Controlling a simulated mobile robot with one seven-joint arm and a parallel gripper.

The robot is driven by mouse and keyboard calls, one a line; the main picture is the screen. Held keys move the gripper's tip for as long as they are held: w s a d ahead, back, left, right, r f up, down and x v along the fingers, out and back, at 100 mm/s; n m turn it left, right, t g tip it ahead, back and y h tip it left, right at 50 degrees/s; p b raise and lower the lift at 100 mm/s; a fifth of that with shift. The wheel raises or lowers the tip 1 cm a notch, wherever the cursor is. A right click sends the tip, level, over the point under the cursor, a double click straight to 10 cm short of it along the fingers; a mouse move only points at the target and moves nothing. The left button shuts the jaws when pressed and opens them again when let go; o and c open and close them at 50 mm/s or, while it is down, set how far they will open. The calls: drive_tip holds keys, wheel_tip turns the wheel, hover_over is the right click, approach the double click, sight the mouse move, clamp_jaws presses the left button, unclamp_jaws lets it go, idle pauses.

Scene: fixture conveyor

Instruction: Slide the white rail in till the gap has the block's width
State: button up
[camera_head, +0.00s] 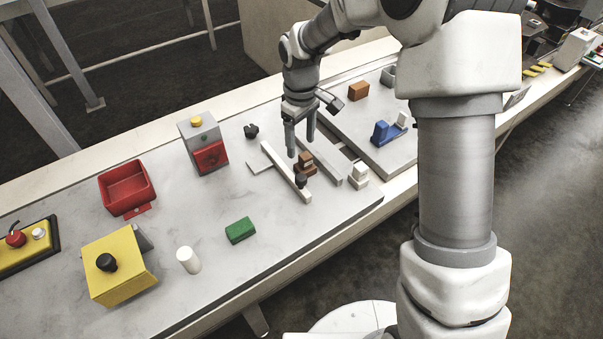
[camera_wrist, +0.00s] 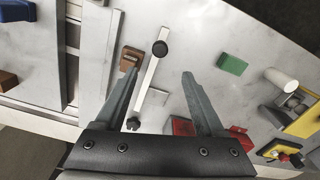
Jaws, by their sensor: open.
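The white rail (camera_head: 279,163) lies on the grey work plate, with a black knob (camera_head: 300,181) at its near end. It also shows in the wrist view (camera_wrist: 150,75), between my fingers in the picture. The brown block (camera_head: 306,169) stands between the white rail and a fixed-looking grey rail (camera_head: 325,165). In the wrist view the brown block (camera_wrist: 129,61) is near the grey rail (camera_wrist: 98,50), with a strip of plate between it and the white rail. My gripper (camera_head: 301,150) is open and empty above the rails. In the wrist view one fingertip overlaps the block's lower edge.
A second black knob (camera_head: 251,130) lies past the white rail's far end.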

sight(301, 177)
wheel_tip(301, 177, down, 13)
drive_tip(key=shift+r+b, duration=0.2)
drive_tip(key=shift+b, duration=0.2)
clamp_jaws()
idle(1.3)
